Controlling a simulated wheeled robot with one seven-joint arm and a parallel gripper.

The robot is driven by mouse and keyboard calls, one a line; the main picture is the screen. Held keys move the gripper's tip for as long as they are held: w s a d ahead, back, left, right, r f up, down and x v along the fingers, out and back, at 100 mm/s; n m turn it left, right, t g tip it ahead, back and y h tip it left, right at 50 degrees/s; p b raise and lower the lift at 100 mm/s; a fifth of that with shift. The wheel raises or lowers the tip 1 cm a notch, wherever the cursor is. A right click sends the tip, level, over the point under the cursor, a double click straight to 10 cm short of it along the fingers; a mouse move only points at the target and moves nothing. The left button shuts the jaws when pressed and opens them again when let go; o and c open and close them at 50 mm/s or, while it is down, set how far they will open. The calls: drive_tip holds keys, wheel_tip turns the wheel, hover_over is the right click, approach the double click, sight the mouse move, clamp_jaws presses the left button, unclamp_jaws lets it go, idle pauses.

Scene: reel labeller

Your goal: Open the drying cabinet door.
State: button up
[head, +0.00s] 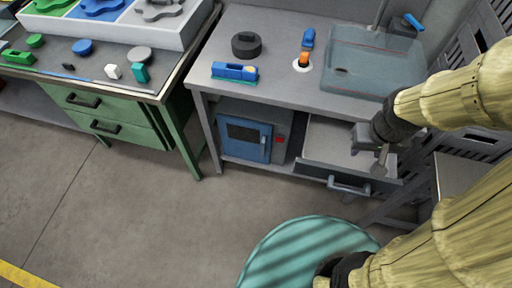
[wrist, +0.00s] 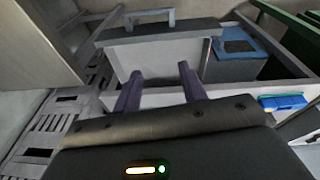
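The drying cabinet appears to be the blue box (head: 259,153) on the shelf under the grey workbench, with a dark window in its door. Its door looks shut. A small red part (head: 280,138) is on its right side. In the wrist view the cabinet (wrist: 238,62) is at the upper right, beyond the fingers. My gripper (head: 380,160) is right of the cabinet, over a pulled-out drawer. In the wrist view the two dark fingers of my gripper (wrist: 160,76) are apart, with nothing held between them. The door's handle is too small to make out.
The open grey drawer (head: 328,152), with its bar handle (head: 348,187), juts out right of the cabinet. On the workbench (head: 275,85) are a blue tool (head: 234,71), a dark reel (head: 246,44) and a sink (head: 365,62). The floor (head: 190,215) before the cabinet is clear.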

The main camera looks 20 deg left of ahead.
drive_tip(key=w+a+f+n+t+h+b, duration=0.2)
drive_tip(key=w+a+f+n+b, duration=0.2)
drive_tip(key=a+f+n+b, duration=0.5)
drive_tip(key=w+a+f+n+t+h+b, duration=0.25)
drive_tip(key=w+a+f+n+b, duration=0.2)
drive_tip(key=f+b, duration=0.4)
drive_tip(key=w+a+f+n+t+h+b, duration=0.15)
drive_tip(key=w+a+f+n+b, duration=0.4)
drive_tip(key=f, duration=0.65)
drive_tip(key=s+a+f+n+t+y+b, duration=0.2)
drive_tip(key=a+f+n+t+b, duration=0.1)
drive_tip(key=f, duration=0.6)
drive_tip(key=s+a+f+n+t+y+b, duration=0.2)
drive_tip(key=a+f+n+t+y+b, duration=0.1)
drive_tip(key=f+n, duration=0.4)
drive_tip(key=s+a+f+n+t+y+b, duration=0.2)
drive_tip(key=a+f+n+b, duration=0.3)
drive_tip(key=f, duration=0.7)
drive_tip(key=shift+s+a+n+t, duration=0.3)
drive_tip(key=shift+a+n+t, duration=0.1)
drive_tip(key=shift+a+t, duration=0.4)
